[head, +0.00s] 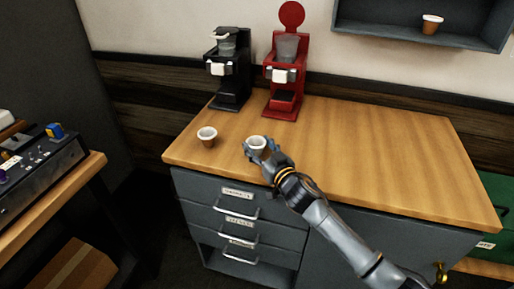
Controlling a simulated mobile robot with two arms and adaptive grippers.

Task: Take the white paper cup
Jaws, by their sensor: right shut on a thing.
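A white paper cup (257,142) is in my right gripper (261,149) above the front part of the wooden counter. The gripper is shut on it, and the fingers cover its lower part. The cup looks upright; I cannot tell if its base touches the counter. A brown cup with a pale rim (207,138) stands on the counter to the left, apart from the gripper. My left gripper is not in view.
A black brewer (229,70) and a red brewer (286,75) stand at the counter's back. Another cup (431,24) sits on the wall shelf (372,30). Labelled drawers (240,203) are below the counter (390,145), whose right part is clear. A workbench (95,165) is at left.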

